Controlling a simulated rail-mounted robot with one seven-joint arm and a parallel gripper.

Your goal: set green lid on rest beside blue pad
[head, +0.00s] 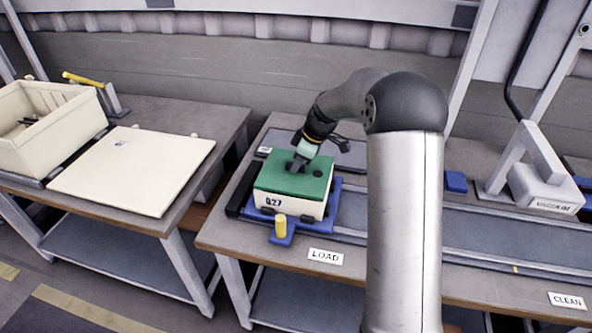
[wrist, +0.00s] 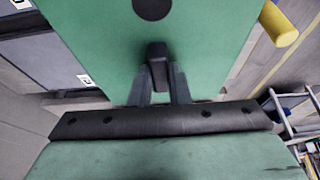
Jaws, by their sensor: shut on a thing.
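The green lid (head: 296,178) lies on top of a cream box marked Q27 (head: 289,205), which sits on a blue pad (head: 333,186) on the load table. My gripper (head: 297,163) is above the lid and shut on its dark handle. In the wrist view the fingers (wrist: 158,88) close on the dark handle (wrist: 158,54) of the green lid (wrist: 105,45). The lid looks level and seems to rest on the box; any small gap is hard to tell. A yellow peg (head: 280,226) stands at the pad's front.
A side table at left holds a flat cream board (head: 140,168) and an open cream bin (head: 45,125). A grey rail track (head: 480,235) runs right from the box. A vacuum unit (head: 540,185) and a small blue block (head: 456,182) stand further right.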

